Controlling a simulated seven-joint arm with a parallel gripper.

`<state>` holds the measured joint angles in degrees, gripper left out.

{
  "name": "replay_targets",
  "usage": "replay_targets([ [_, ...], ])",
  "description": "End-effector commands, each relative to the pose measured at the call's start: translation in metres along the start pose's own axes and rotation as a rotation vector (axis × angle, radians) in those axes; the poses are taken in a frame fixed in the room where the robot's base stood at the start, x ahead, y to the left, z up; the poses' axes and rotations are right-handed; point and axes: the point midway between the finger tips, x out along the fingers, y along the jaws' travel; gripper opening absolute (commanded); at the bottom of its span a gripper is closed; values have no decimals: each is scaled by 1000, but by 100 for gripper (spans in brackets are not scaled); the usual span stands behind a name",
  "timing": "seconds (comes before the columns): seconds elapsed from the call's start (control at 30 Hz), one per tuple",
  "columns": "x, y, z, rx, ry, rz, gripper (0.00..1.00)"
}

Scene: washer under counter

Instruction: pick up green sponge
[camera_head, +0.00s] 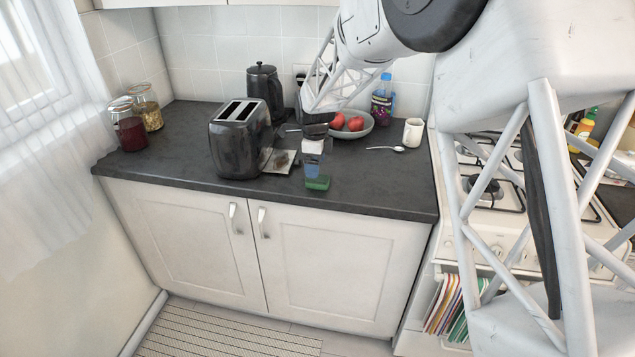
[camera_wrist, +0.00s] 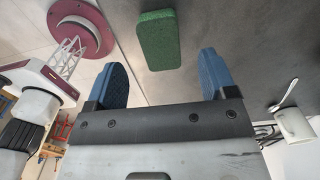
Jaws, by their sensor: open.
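The green sponge (camera_head: 318,183) lies flat on the dark countertop near its front edge, to the right of the toaster. In the wrist view the sponge (camera_wrist: 156,40) is a green rounded block, seen ahead of and between my fingertips. My gripper (camera_head: 312,172) points down just above the sponge in the head view, and its blue fingers hide part of the sponge's back. In the wrist view my gripper (camera_wrist: 163,78) is open, with nothing between its two blue fingers. I cannot tell whether a finger touches the sponge.
A black toaster (camera_head: 240,138) stands left of my gripper. Behind are a kettle (camera_head: 264,85) and a bowl (camera_head: 366,131) with red fruit. A spoon (camera_head: 385,148) and white mug (camera_head: 413,132) are to the right. The counter right of the sponge is clear.

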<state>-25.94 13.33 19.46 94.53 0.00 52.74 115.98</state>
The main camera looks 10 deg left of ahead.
Motion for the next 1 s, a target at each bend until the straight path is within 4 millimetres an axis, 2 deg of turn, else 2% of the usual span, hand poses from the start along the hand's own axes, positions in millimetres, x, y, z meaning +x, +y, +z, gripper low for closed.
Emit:
replay_targets([
  [0.43,5,0,0,0,0,0,78],
  [0.8,42,0,0,0,0,0,78],
  [1.0,53,0,0,0,-1,-2,78],
])
